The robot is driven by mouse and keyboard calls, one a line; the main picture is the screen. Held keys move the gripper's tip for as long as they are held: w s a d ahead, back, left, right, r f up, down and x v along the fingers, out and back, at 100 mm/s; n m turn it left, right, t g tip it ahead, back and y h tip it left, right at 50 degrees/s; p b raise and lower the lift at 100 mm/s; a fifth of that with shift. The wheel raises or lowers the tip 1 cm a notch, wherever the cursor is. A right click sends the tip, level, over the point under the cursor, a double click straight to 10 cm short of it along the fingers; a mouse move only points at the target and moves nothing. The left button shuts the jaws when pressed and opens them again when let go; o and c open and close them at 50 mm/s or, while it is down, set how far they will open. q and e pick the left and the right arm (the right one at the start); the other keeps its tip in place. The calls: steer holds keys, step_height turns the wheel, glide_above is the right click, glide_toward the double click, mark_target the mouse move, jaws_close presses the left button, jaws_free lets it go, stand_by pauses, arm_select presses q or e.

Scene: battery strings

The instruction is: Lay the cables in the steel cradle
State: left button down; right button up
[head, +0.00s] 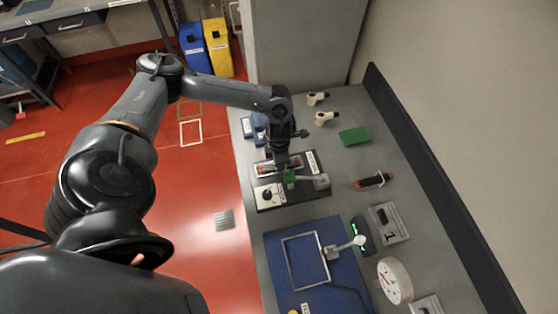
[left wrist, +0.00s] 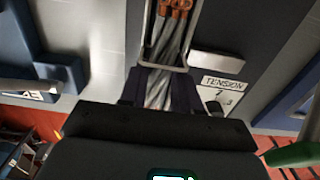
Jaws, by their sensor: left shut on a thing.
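The grey cables with copper-coloured ends (left wrist: 172,40) run up the middle of the left wrist view, between the steel rails of a narrow cradle (left wrist: 189,50). My left gripper (left wrist: 160,92) is shut on the cables at the near end of these rails. In the head view the left gripper (head: 281,165) is low over the cradle (head: 257,169) on a black board, hiding its middle. Copper-brown ends show on both sides of the gripper. I cannot tell whether the cables touch the cradle floor. My right gripper is in neither view.
The black board (head: 291,203) carries a TENSION label (left wrist: 222,84), a white dial box (head: 268,195) and a green part (head: 289,178). A blue mat (head: 285,285) with a wire frame lies nearer. A green block (head: 354,136) and a dark, orange-ended bundle (head: 373,181) lie right.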

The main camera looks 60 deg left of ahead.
arm_select(q)
steer(key=c, duration=0.8)
jaws_free()
steer(key=shift+r+p, duration=0.25)
steer(key=shift+p, duration=0.05)
steer(key=shift+r, duration=0.25)
step_height(320, 180, up, 11)
steer(key=p, duration=0.1)
steer(key=shift+r, duration=0.1)
